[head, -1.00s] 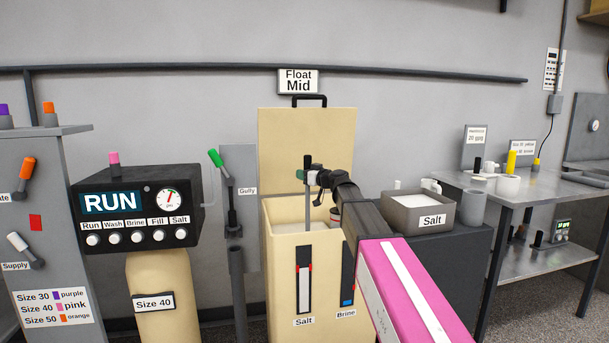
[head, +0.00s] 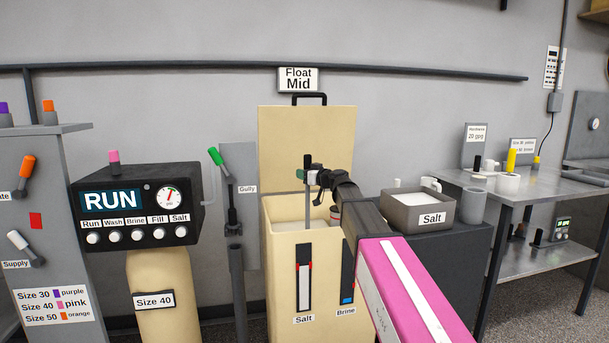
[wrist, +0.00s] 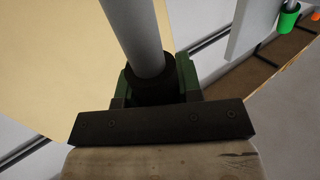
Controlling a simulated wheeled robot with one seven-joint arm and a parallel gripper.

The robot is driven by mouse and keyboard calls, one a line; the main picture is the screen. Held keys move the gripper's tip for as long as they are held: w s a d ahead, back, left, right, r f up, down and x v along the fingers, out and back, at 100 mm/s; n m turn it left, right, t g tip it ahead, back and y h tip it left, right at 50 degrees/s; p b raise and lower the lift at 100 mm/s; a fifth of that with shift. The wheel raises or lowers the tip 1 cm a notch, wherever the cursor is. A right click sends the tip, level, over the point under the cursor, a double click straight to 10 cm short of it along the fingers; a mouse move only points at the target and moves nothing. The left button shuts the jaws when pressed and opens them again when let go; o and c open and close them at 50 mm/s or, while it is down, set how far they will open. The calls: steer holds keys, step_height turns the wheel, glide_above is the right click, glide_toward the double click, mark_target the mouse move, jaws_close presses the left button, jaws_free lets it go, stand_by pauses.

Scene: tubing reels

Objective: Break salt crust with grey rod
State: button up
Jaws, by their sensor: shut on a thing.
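The grey rod (head: 307,205) stands upright with its lower end inside the open beige salt tank (head: 283,275). My gripper (head: 308,176) is shut on the rod near its dark top, above the tank. In the wrist view the rod (wrist: 135,35) rises from a dark collar between the green finger pads of my gripper (wrist: 152,85). A pale surface, the salt (head: 290,222), shows inside the tank; whether it is crusted or broken, and where the rod's tip is, I cannot tell. The tank's lid (head: 307,135) stands open at the back.
A grey salt bin (head: 418,215) and a grey cup (head: 472,206) are on a dark stand right of the tank. A black control box (head: 140,207) reading RUN is at the left. A Gully lever (head: 225,185) stands close left of the tank.

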step_height(320, 180, up, 7)
stand_by(1.0)
stand_by(0.6)
